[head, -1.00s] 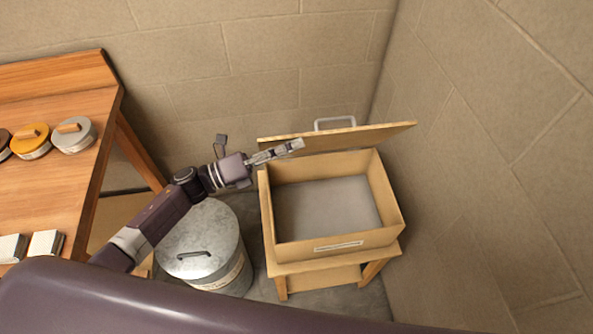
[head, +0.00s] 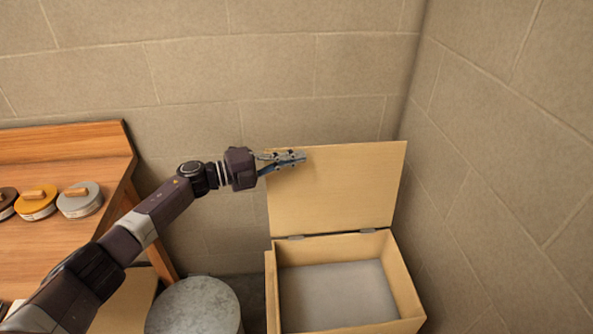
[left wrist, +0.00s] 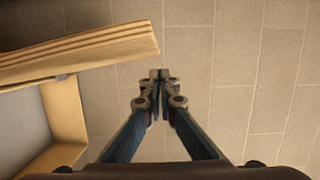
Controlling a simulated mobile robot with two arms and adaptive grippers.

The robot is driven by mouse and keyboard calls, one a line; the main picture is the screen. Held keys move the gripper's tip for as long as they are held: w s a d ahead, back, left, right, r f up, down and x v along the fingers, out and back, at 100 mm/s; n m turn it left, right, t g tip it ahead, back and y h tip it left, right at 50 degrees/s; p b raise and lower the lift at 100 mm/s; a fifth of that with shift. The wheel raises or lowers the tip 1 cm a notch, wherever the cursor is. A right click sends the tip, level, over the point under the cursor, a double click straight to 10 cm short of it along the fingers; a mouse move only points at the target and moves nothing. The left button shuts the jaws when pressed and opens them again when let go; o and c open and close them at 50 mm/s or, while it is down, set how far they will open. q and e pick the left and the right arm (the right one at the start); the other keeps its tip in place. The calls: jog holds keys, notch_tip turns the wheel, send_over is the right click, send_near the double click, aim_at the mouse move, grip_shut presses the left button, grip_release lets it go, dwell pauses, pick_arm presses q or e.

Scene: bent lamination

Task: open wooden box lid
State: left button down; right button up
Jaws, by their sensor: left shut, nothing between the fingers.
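The wooden box (head: 408,290) stands in the corner with its grey interior floor showing. Its lid (head: 345,190) stands raised, near upright, on two hinges along the back edge. My left gripper (head: 297,158) is shut and empty, in front of the lid's upper left part in the head view. Whether it touches the lid I cannot tell. In the left wrist view the shut fingers (left wrist: 159,76) point at the wall, with the lid's edge (left wrist: 90,55) to their left and the box wall (left wrist: 62,115) below that. My right gripper is not in view.
A wooden table (head: 60,150) with several round lidded tins stands at the left. A round metal bin (head: 195,308) stands left of the box. Block walls (head: 270,60) close in behind and on the right.

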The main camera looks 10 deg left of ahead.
pick_arm(q)
jog(key=shift+w, duration=0.25)
jog(key=shift+a, duration=0.1)
